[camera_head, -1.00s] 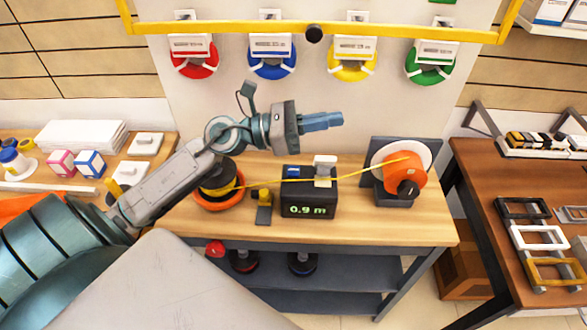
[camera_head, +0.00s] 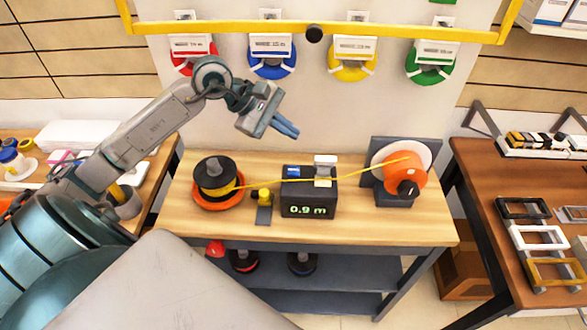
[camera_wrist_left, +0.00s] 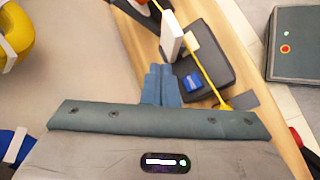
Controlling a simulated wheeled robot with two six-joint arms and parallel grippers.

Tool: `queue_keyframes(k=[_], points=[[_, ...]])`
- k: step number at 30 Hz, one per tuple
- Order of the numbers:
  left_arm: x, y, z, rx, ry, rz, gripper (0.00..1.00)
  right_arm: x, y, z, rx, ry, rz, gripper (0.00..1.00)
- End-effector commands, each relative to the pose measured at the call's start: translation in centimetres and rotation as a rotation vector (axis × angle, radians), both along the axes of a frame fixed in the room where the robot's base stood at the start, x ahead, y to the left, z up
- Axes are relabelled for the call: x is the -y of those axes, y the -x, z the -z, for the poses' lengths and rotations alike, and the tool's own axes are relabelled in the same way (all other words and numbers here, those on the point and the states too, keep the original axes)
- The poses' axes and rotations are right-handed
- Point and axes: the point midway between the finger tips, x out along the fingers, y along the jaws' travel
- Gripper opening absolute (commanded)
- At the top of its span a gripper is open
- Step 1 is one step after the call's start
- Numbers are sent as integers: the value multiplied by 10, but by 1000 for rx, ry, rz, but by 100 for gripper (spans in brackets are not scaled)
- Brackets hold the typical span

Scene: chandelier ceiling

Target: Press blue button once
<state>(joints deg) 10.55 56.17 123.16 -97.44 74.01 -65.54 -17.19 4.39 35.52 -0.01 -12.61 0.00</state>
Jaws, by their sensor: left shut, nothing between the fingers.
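The blue button (camera_head: 293,172) sits on the top left of a dark measuring box (camera_head: 309,206) whose display reads 0.9 m. It also shows in the left wrist view as a blue block (camera_wrist_left: 193,82), just right of my fingertips. My left gripper (camera_head: 292,131) is shut and empty. It points down and to the right, above and behind the box, apart from the button. The closed blue-grey fingers also show in the left wrist view (camera_wrist_left: 161,82). My right gripper is not in view.
A yellow line runs from a black spool (camera_head: 214,174) through the box to an orange reel (camera_head: 404,175). A pale upright block (camera_head: 325,165) stands beside the button. A small yellow-topped lever (camera_head: 264,195) is left of the box. Coloured coils hang on the wall behind.

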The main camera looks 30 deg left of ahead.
Motion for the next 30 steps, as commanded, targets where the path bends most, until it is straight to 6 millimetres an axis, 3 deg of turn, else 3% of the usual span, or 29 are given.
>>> queue_keyframes(k=[8, 20, 24, 30], points=[[1, 0, 9, -2, 4, 0, 0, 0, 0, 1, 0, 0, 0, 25], [1, 1, 61, -4, 5, 0, 0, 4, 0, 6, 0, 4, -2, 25], [0, 0, 82, -1, 2, 0, 0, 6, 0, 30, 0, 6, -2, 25], [1, 0, 89, 0, 2, 0, 0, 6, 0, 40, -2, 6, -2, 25]])
